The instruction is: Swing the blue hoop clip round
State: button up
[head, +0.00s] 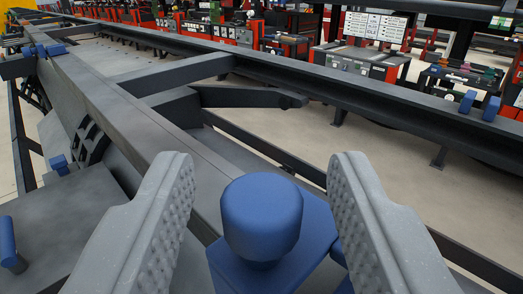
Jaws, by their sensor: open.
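A blue clip (262,218) with a rounded knob on a flat blue body stands at the bottom centre, close to the camera. I take it as the hoop clip. My gripper (262,172) is open, with one grey ribbed finger on each side of the knob. Gaps show between the knob and both fingers, so neither appears to touch it. The lower part of the clip runs out of the picture, and part of its right side is hidden behind the right finger. No hoop can be made out in it.
A long grey beam (120,110) runs from the clip to the far left, with a dark arm (240,97) beside it. Other blue clips sit at left (10,245) and on the right rail (466,104).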

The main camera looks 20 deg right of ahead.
jog(key=shift+w+d+f+p, duration=0.1)
jog(key=shift+w+d+p, duration=0.15)
jog(key=shift+w+p, duration=0.35)
jog(key=shift+s, duration=0.1)
